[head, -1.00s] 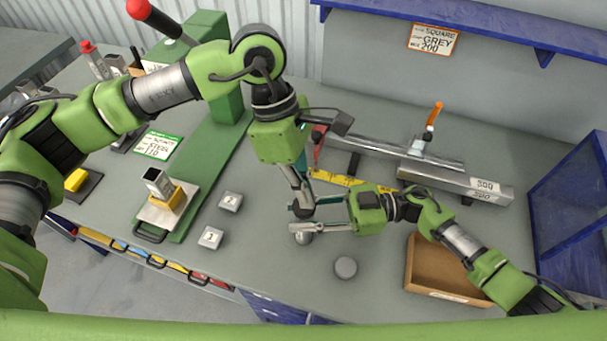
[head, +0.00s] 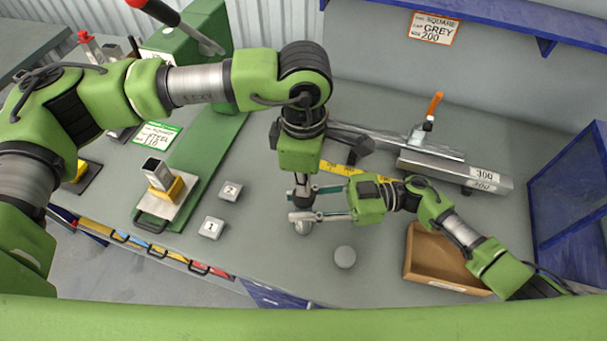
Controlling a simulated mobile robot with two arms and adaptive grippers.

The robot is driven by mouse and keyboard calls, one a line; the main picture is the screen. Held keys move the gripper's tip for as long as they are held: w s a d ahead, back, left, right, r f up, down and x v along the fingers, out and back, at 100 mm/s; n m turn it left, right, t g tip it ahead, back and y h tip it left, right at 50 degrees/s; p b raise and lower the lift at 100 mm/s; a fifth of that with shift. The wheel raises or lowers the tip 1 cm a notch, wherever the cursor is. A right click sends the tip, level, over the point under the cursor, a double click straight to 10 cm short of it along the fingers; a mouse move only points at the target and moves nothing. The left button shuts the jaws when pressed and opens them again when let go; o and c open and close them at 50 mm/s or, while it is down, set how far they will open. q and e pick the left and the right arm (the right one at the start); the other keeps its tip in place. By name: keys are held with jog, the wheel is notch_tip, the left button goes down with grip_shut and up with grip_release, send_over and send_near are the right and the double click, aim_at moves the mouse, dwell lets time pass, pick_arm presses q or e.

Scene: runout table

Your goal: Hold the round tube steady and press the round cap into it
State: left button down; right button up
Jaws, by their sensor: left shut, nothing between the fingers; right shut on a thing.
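The round tube (head: 303,228) is a short, pale metallic piece standing on the table, mostly hidden by my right gripper. My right gripper (head: 309,204) is shut on it, with one finger on its near side and one on its far side. A dark round piece (head: 303,201), which looks like the round cap, is at the tube's top; I cannot tell how deep it sits. My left gripper (head: 301,184) points down right above it, shut and empty, its tips at or very close to the dark piece.
A grey round disc (head: 345,257) lies to the right. Blocks marked 1 (head: 211,228) and 2 (head: 230,191) lie left. A square tube (head: 157,173) stands near the green press (head: 205,150). A clamped metal bar (head: 455,170) lies behind.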

pick_arm(q)
jog(key=shift+f, duration=1.05)
jog(key=shift+r, duration=0.15)
dwell(0.3)
notch_tip(320, 180, up, 15)
jog(key=shift+f, duration=0.2)
dwell(0.6)
dwell(1.3)
jog(key=m, duration=0.9)
send_over(304, 199)
jog(key=w, duration=0.1)
notch_tip(304, 199, down, 9)
jog(key=shift+r, duration=0.2)
jog(key=shift+f, duration=2.65)
jog(key=shift+f, duration=0.55)
